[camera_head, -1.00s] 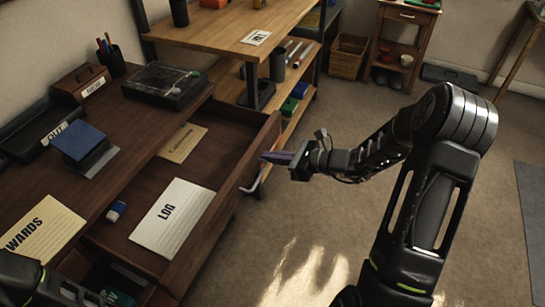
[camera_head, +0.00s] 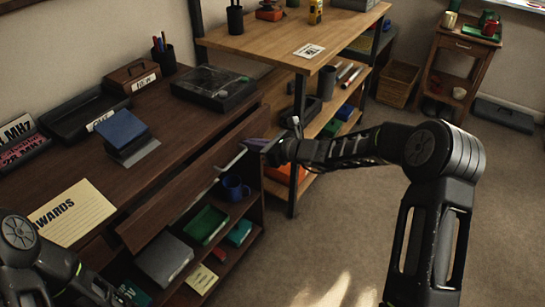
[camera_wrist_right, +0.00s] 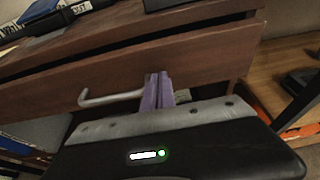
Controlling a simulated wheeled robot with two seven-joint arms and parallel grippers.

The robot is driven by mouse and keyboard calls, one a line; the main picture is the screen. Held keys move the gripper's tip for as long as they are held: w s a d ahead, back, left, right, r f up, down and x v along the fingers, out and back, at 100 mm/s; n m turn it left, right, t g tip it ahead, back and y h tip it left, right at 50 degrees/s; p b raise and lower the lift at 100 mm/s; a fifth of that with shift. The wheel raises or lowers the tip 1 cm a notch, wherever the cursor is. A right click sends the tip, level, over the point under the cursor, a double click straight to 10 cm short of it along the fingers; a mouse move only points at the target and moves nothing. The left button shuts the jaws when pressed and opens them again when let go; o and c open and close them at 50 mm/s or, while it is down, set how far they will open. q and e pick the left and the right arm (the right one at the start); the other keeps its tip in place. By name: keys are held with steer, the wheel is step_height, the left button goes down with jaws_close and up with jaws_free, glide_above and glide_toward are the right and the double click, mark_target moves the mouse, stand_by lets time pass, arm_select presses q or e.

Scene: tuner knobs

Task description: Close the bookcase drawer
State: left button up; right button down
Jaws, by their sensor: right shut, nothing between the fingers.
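The bookcase drawer is a dark brown wooden drawer whose front (camera_head: 163,218) now stands close to the bookcase (camera_head: 60,170); a narrow strip shows along its top edge, and its inside is hidden. A pale bar handle (camera_head: 231,161) sits on the front. My right gripper (camera_head: 256,144) is shut and empty, its purple fingertips at the drawer front, right of the handle. In the right wrist view the purple fingers (camera_wrist_right: 158,92) point at the drawer front (camera_wrist_right: 205,62), seemingly touching it, beside the handle (camera_wrist_right: 112,97). My left arm shows at the lower left; its fingers are not clear.
Below the drawer, open shelves hold a blue mug (camera_head: 235,187), a green tray (camera_head: 205,225) and a grey box (camera_head: 164,257). A wooden shelf unit (camera_head: 290,45) stands just behind the right gripper.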

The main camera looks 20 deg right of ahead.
mark_target(242, 138)
steer(key=w+a, duration=0.2)
steer(key=shift+w+a, duration=0.15)
steer(key=shift+w, duration=0.25)
arm_select(q)
steer(key=shift+s+f, duration=0.1)
steer(key=shift+f, duration=0.15)
arm_select(e)
steer(key=shift+w+r, duration=0.1)
steer(key=shift+r, duration=0.05)
steer(key=shift+a+r, duration=0.1)
steer(key=shift+r, duration=0.05)
